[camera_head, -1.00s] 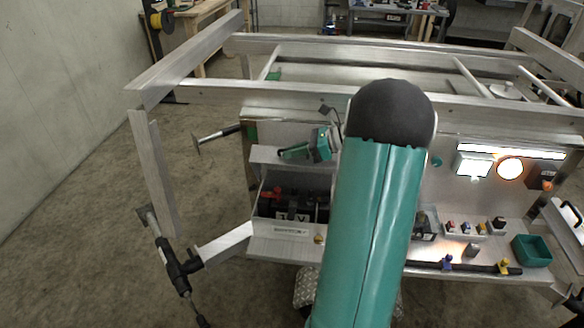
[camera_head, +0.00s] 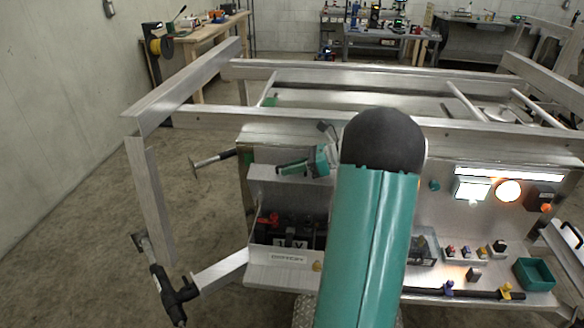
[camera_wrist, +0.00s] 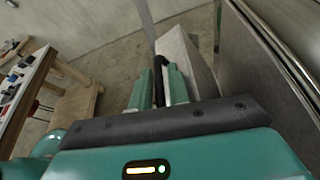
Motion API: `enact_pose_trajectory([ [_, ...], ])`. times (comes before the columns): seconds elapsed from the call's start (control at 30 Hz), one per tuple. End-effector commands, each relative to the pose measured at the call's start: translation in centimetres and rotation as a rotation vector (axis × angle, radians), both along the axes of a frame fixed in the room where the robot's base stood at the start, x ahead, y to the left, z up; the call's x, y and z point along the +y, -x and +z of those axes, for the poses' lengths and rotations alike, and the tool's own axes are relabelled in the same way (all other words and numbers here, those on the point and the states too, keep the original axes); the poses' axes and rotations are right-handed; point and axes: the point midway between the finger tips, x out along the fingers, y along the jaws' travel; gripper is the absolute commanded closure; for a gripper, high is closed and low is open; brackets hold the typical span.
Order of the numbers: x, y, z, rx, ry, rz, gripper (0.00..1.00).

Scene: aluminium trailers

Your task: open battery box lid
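The battery box (camera_head: 262,257) is at the left end of the trailer's front shelf in the head view. Its lid (camera_head: 262,174) is raised, standing up at the back of the box. The dark battery (camera_head: 290,232) with a red terminal shows inside. My gripper (camera_head: 285,170) is just above the lid's upper edge, fingers toward the left. In the wrist view, my gripper (camera_wrist: 160,88) has its teal fingers close together, with a dark strip between them. A pale grey panel (camera_wrist: 186,60), probably the lid, is right beside them. Whether they touch it is unclear.
Aluminium trailer rails (camera_head: 300,118) run behind and above the box. A hammer (camera_head: 212,159) sticks out at the left. A green bin (camera_head: 534,274), small parts and lit lamps (camera_head: 508,191) are at the right.

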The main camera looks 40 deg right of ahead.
Motion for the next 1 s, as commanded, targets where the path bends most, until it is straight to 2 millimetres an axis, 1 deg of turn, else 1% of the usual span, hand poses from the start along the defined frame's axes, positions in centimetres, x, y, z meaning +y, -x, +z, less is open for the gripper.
enact_pose_trajectory([
  [0.2, -0.2, 0.1, 0.1, -0.001, 0.001, 0.0, 0.82],
  [0.33, -1.0, 0.9, 0.6, -0.002, 0.001, -0.002, 0.82],
  [0.47, -2.6, 2.7, 1.5, -0.002, 0.001, -0.003, 0.82],
  [0.8, -7.0, 7.8, 4.1, 0.001, 0.001, -0.002, 0.82],
  [1.0, -8.4, 9.4, 4.9, -0.001, 0.001, 0.0, 0.82],
])
